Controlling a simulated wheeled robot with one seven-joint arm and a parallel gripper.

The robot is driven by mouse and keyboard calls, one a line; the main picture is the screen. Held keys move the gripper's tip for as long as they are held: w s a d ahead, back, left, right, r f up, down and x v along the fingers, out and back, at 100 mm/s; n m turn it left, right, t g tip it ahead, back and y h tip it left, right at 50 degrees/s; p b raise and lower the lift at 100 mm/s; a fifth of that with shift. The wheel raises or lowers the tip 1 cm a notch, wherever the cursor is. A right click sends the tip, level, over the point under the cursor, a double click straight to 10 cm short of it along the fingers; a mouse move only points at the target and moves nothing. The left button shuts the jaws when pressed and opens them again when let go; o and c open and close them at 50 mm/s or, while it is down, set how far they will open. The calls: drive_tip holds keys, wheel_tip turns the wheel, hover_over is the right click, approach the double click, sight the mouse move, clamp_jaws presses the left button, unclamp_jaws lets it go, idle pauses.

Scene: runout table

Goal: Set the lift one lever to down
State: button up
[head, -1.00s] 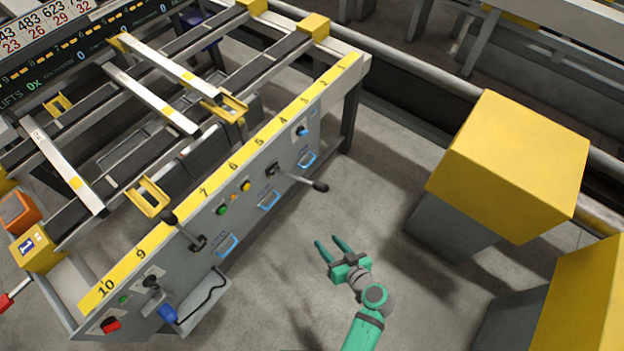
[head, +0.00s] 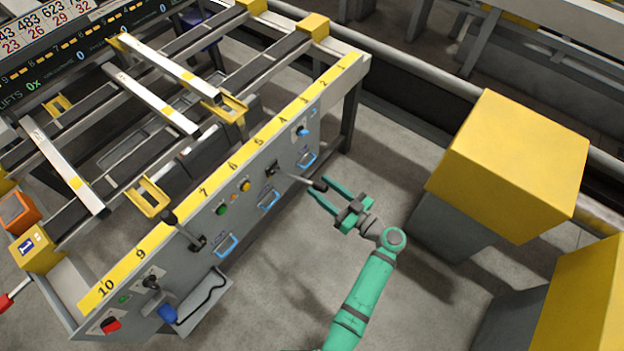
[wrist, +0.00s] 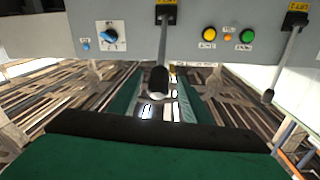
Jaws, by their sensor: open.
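The lift one lever (head: 303,181) has a pale shaft and a dark knob and sticks out from the panel below the yellow strip. In the wrist view the lever (wrist: 163,45) runs from a dark slot with a partly cut yellow label to its black knob. My green gripper (head: 321,188) is open with its fingers either side of the knob. In the wrist view the knob shows between the fingers of my gripper (wrist: 157,80); I cannot tell whether they touch it.
A second lever (head: 184,231) stands further left on the panel; its label reads LIFT 2 in the wrist view. A blue knob (wrist: 108,35) and yellow and green buttons (wrist: 247,36) flank the lift one lever. Yellow-topped blocks (head: 515,160) stand right; the floor between is clear.

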sight(297, 178)
drive_tip(key=shift+x, duration=2.35)
drive_tip(key=shift+w+d, duration=0.1)
clamp_jaws()
